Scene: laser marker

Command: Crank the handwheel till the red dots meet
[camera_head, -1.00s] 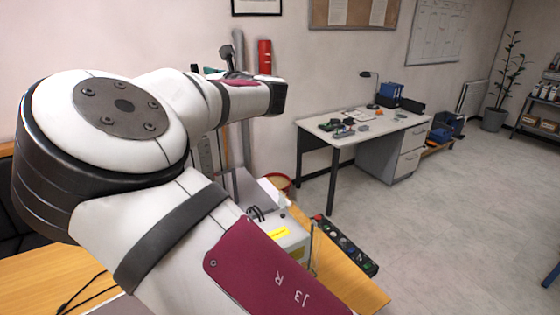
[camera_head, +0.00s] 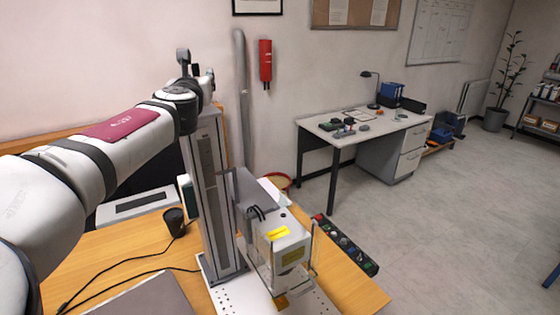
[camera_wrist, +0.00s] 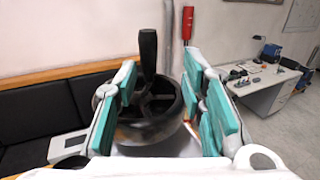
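The handwheel (camera_wrist: 150,128) is dark and spoked, with an upright black handle (camera_wrist: 148,52) at its far side in the wrist view. My gripper (camera_wrist: 162,75) is open, its teal-padded fingers standing apart to the left and right of the wheel. The handle shows between the fingers, farther off; I cannot tell whether anything touches. In the head view my arm reaches to the top of the grey column (camera_head: 212,190), and the gripper and wheel there are mostly hidden or too small to read. The marker head (camera_head: 280,240) hangs at the column's right. I see no red dots.
The column stands on a perforated white plate (camera_head: 322,304) on a wooden table (camera_head: 120,252). A black cup (camera_head: 174,221) and cables lie left of it, a button box (camera_head: 345,243) right. A pipe (camera_head: 242,100) and red extinguisher (camera_head: 265,63) are on the wall behind.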

